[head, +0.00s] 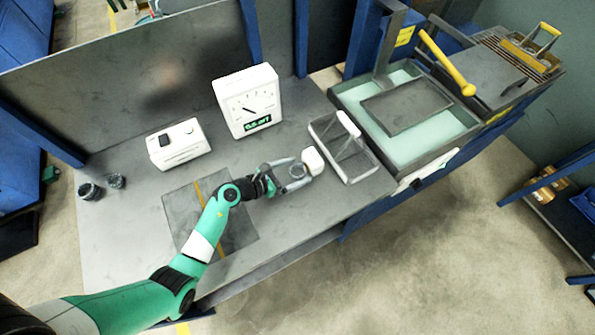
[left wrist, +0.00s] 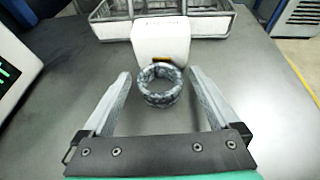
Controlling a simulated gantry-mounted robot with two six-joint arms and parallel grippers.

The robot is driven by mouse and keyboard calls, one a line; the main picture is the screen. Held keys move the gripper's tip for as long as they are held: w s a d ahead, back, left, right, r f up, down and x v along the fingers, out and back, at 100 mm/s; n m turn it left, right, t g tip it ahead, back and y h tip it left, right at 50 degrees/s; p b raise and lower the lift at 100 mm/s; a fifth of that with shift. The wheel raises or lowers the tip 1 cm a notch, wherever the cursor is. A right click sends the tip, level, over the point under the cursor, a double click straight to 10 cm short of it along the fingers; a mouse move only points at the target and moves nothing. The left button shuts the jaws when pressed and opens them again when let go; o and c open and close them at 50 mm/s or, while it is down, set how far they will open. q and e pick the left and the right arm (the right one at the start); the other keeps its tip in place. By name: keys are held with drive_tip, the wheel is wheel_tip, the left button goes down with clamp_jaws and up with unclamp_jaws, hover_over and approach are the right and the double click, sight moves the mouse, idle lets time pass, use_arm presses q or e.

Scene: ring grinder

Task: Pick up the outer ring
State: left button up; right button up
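The outer ring, a dark mottled grey metal ring (left wrist: 160,98), stands with its opening facing up on the grey table, between the fingers of my left gripper (left wrist: 159,76). Both fingers are spread, with a visible gap to the ring on each side. The ring also shows small in the head view (head: 297,177), inside the left gripper (head: 291,171). A white block (left wrist: 161,40) stands just beyond the ring. My right gripper is in neither view.
A wire basket (head: 343,148) lies beyond the white block (head: 313,161). A white dial gauge (head: 247,101) and a white switch box (head: 178,145) stand at the back. Dark round parts (head: 90,191) sit at far left. A dark mat (head: 181,213) lies under my left arm.

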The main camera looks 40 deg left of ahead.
use_arm(q)
clamp_jaws()
drive_tip(key=shift+r, duration=0.1)
drive_tip(key=shift+r, duration=0.25)
drive_tip(key=r+p, duration=0.3)
drive_tip(key=shift+s+d+r, duration=0.1)
drive_tip(key=shift+d+r, duration=0.2)
drive_tip(key=shift+r, duration=0.1)
drive_tip(key=s+d+r+p, duration=0.3)
drive_tip(key=d+r+p, duration=0.5)
drive_tip(key=d, duration=0.5)
drive_tip(key=shift+r+p, duration=0.25)
drive_tip(key=shift+p, duration=0.35)
drive_tip(key=shift+s, duration=0.1)
